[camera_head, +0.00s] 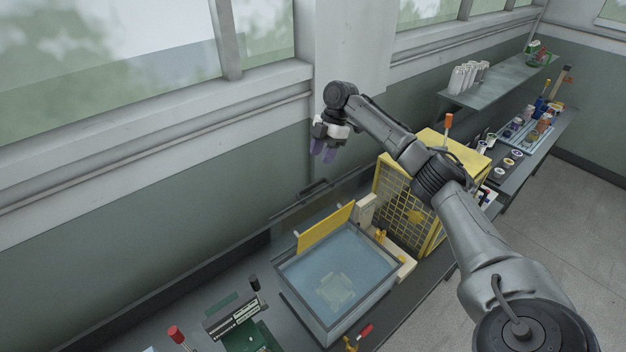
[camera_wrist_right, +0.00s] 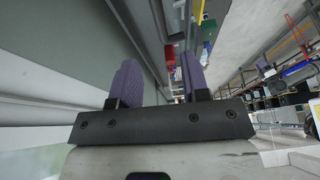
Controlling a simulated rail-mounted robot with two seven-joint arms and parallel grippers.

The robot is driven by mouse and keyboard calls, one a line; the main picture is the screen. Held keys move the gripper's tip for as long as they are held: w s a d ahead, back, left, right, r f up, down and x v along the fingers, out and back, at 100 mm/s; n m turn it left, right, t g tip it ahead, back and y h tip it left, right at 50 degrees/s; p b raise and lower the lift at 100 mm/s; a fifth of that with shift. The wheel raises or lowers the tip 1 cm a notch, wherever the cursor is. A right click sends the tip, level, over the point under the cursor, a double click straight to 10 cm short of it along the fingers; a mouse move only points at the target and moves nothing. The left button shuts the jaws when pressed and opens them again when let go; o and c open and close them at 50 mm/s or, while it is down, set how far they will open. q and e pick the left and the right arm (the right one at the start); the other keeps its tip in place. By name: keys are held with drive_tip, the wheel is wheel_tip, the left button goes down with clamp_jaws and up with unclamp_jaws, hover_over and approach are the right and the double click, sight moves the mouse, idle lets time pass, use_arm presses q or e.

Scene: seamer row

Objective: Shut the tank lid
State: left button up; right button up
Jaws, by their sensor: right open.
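The tank (camera_head: 387,288) is a grey-rimmed, clear box with bluish water, standing on the dark bench in the lower middle of the head view. A pale yellowish shape shows inside it. Its yellow lid (camera_head: 325,228) stands raised along the tank's far edge, towards the wall, so the top is open. My right gripper (camera_head: 323,150) is high above and behind the lid, near the wall, apart from it. Its purple fingers point down, open and empty; they also show spread in the right wrist view (camera_wrist_right: 160,82). My left gripper is out of view.
A yellow mesh cage (camera_head: 408,208) stands right of the tank, under my right arm. A red-handled tool (camera_head: 365,331) lies at the tank's front. A dark device (camera_head: 233,318) and a red-knobbed lever (camera_head: 175,333) are to the left. The window wall runs behind.

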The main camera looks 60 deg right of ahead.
sight(312, 185)
drive_tip(key=p+x, duration=0.2)
drive_tip(key=x, duration=0.6)
drive_tip(key=shift+a+f, duration=0.25)
drive_tip(key=shift+f, duration=0.35)
drive_tip(key=shift+c, duration=0.2)
drive_tip(key=c, duration=0.6)
clamp_jaws()
